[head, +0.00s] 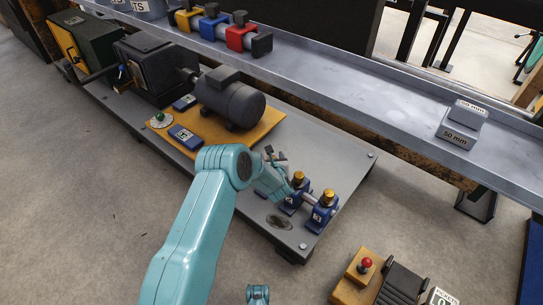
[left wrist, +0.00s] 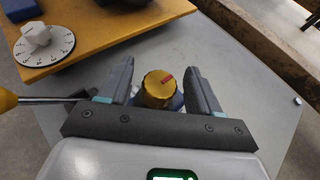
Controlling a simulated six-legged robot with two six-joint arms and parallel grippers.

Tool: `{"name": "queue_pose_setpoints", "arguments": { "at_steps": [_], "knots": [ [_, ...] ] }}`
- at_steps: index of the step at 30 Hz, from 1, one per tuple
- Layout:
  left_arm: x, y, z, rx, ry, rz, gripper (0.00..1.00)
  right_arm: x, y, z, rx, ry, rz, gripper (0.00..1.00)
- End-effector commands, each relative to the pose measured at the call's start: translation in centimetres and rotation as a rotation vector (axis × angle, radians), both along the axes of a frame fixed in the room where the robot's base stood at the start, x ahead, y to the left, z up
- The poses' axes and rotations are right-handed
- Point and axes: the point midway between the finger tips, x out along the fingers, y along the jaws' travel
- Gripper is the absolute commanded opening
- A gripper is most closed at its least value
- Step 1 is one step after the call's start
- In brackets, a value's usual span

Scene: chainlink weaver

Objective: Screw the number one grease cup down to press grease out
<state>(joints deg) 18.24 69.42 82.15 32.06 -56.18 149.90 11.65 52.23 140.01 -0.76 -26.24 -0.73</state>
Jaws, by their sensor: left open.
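Two blue bearing blocks stand at the right end of the grey bench plate, each topped by a brass grease cup. The nearer-left cup (head: 298,177) is beside my left gripper (head: 291,184); the other cup (head: 329,196) stands to its right. The block labels are too small to read surely. In the left wrist view a brass cup (left wrist: 159,90) with a red mark on top sits between the two spread fingers of my left gripper (left wrist: 161,70), with gaps visible on both sides. Its lower part is hidden by the gripper body.
A grey motor (head: 231,98) stands on a yellow base. A white dial (left wrist: 45,44) and a yellow-handled rod (left wrist: 45,100) show left of the gripper. A metal shelf (head: 330,85) runs behind the bench plate. A red-button box (head: 365,265) stands at lower right.

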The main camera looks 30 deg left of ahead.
Motion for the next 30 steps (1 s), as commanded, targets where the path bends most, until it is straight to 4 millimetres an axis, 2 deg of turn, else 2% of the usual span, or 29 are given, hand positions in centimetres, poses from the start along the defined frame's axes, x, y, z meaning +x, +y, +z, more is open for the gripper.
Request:
{"name": "queue_pose_setpoints", "arguments": {
  "at_steps": [6,7,11,12,20,30],
  "knots": [
    [-0.08,-0.12,0.04,0.000,0.000,-0.001,0.63,0.00,-0.01,0.02,0.000,0.000,0.000,0.43],
    [-0.08,-0.12,0.04,0.000,0.000,-0.001,0.56,0.00,-0.01,0.02,0.000,0.000,0.000,0.43],
    [-0.04,-0.09,0.06,0.000,-0.001,-0.001,0.14,-0.01,-0.01,0.03,0.000,0.000,0.000,0.43],
    [-0.01,-0.08,0.06,0.000,-0.001,-0.001,0.11,-0.01,-0.01,0.03,0.000,0.000,0.000,0.43],
    [0.19,0.20,0.07,0.001,0.000,-0.026,0.11,-0.01,-0.01,0.03,0.000,0.000,0.000,0.43],
    [0.14,0.31,0.07,0.001,0.001,-0.221,0.11,0.00,-0.01,0.02,0.000,0.000,0.000,0.43]
  ]
}}
